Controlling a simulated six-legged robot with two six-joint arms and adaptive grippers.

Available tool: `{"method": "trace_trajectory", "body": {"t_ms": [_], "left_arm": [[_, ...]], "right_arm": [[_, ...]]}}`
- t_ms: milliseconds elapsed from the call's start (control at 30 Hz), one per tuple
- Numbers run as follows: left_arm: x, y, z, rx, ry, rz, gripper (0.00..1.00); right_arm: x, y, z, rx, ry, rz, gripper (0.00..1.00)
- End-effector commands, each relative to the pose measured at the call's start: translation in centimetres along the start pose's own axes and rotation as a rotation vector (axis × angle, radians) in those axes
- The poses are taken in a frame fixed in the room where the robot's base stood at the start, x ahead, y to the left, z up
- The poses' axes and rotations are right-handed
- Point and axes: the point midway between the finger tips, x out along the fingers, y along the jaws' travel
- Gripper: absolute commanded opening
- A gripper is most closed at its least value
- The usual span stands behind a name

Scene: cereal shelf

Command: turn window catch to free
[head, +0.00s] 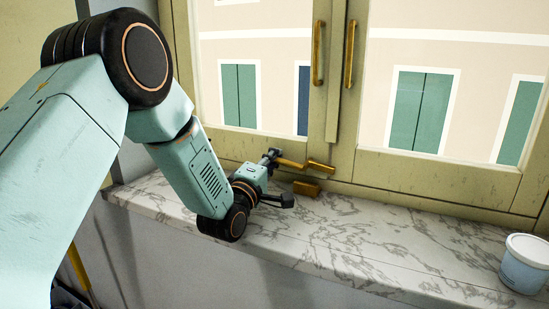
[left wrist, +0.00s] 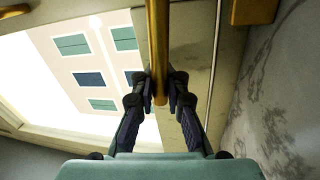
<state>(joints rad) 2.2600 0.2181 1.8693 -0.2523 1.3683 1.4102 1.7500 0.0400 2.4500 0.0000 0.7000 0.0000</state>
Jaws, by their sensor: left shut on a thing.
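The brass window catch (head: 321,167) is mounted low on the olive window frame, where the two sashes meet. Its lever points left and lies close to level in the head view. My left gripper (head: 273,156) is at the lever's left end, shut on it. In the left wrist view, the fingers of my left gripper (left wrist: 160,88) close on both sides of the brass lever (left wrist: 158,40). The fingers partly hide the lever's end. My right gripper is not in view.
A brass block (head: 306,188) sits just below the catch; it also shows in the left wrist view (left wrist: 254,10). Two upright brass handles (head: 318,53) (head: 350,54) are above. A white-lidded tub (head: 525,263) stands right on the marble sill (head: 400,240), whose middle is clear.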

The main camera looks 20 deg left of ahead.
Motion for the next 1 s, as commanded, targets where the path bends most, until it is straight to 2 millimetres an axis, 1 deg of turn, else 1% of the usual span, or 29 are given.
{"method": "trace_trajectory", "body": {"t_ms": [33,300,667,767,833,1000], "left_arm": [[-0.1,-0.2,-0.1,0.000,0.003,-0.004,0.12],[-0.1,-0.1,0.0,0.001,0.000,-0.003,0.35],[-0.3,-0.1,0.0,0.001,0.000,-0.003,0.36],[-1.2,-0.1,0.0,0.000,0.000,-0.005,0.36],[-2.3,-0.2,0.0,-0.001,0.000,-0.006,0.36],[-5.7,-0.1,0.0,-0.003,0.001,-0.006,0.36]], "right_arm": [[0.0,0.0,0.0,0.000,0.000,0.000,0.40],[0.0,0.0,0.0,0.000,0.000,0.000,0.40],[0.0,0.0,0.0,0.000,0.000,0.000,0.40],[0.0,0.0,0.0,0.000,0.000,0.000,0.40],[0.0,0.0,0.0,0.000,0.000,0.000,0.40],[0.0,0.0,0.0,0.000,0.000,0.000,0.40]]}}
